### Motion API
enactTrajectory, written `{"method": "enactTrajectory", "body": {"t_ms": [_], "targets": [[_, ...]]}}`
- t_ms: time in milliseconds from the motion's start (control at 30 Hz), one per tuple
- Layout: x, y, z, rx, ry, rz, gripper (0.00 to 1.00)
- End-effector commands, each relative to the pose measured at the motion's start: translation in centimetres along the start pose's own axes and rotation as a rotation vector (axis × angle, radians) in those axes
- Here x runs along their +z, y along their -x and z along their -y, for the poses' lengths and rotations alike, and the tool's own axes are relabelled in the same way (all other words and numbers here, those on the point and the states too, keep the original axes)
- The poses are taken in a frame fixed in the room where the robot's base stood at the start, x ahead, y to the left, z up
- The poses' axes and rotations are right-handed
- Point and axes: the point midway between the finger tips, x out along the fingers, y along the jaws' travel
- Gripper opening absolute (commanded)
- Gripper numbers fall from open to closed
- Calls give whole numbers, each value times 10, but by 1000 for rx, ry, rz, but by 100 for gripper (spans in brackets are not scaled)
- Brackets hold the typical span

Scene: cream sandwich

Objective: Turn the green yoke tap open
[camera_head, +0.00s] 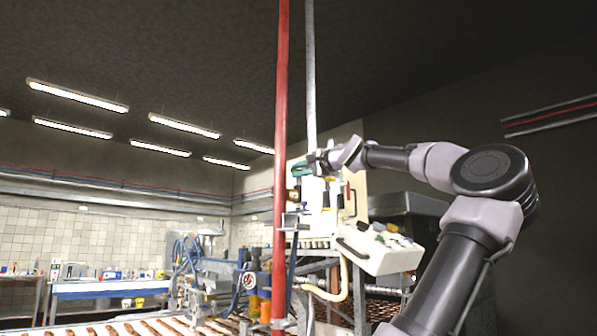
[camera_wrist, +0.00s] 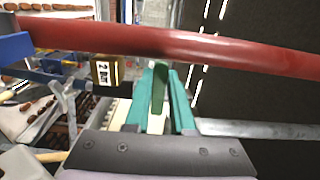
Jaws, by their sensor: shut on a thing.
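The green yoke tap (camera_wrist: 160,77) shows in the wrist view as a dark green piece between the two teal fingers of my gripper (camera_wrist: 159,100). My gripper is shut on it; the fingers hide much of its shape. In the head view, my gripper (camera_head: 304,168) is at the end of my raised arm, just right of the red vertical pipe. The tap cannot be told apart from the teal fingers there. How far the tap is turned cannot be told.
The red pipe (camera_wrist: 180,45) crosses the wrist view close beyond the fingertips. A brass block marked "2 Bar" (camera_wrist: 105,72) is left of the fingers. In the head view, a white control box (camera_head: 378,248) stands below my forearm, and a tray line (camera_head: 65,332) is at lower left.

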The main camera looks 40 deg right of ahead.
Motion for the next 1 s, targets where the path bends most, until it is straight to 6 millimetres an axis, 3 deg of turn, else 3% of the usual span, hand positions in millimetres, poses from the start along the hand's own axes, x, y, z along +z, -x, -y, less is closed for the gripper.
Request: {"method": "enactTrajectory", "body": {"t_ms": [267, 1000], "targets": [[0, 0, -8, 2, 142, 2, 0], [-15, 0, -38, 1, 832, 5, 0]]}}
